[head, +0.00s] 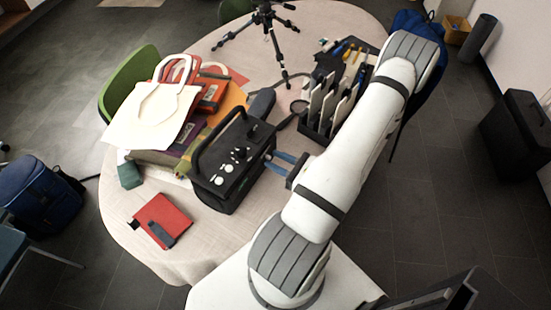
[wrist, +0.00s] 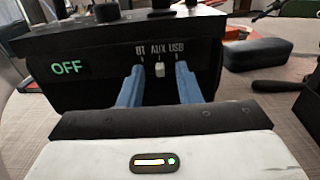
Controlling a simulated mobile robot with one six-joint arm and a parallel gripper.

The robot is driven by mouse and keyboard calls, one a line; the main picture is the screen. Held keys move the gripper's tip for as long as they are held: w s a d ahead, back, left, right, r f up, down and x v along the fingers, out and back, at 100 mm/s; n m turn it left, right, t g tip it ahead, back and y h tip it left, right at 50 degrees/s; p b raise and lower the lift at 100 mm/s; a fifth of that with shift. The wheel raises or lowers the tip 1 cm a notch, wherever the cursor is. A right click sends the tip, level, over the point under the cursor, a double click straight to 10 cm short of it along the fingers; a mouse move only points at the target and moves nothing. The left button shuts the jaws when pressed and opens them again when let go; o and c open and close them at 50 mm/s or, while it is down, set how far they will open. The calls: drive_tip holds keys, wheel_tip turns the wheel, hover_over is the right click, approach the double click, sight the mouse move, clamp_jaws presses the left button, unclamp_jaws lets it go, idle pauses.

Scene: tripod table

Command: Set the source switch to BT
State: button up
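A black radio-like box (head: 228,178) with a carry handle and knobs on top stands on the table. In the wrist view its panel (wrist: 105,72) shows a lit green OFF and the labels BT, AUX and USB from left to right. A small pale source switch (wrist: 160,70) sits under AUX, the middle label. My gripper (wrist: 159,67) is open, with one blue finger on each side of the switch, the left below BT and the right below USB. Gaps show between the switch and both fingers. In the head view my gripper (head: 282,160) is at the box's right side; the switch is hidden.
Books with a cream bag (head: 150,115) lie left of the box. A tool organizer (head: 318,112) stands close to my arm. A dark case (wrist: 268,53) lies right of the box in the wrist view. A red notebook (head: 162,220) lies at the front left.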

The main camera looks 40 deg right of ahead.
drive_tip(key=shift+w+a, duration=0.1)
drive_tip(key=shift+w, duration=0.25)
clamp_jaws()
idle(0.5)
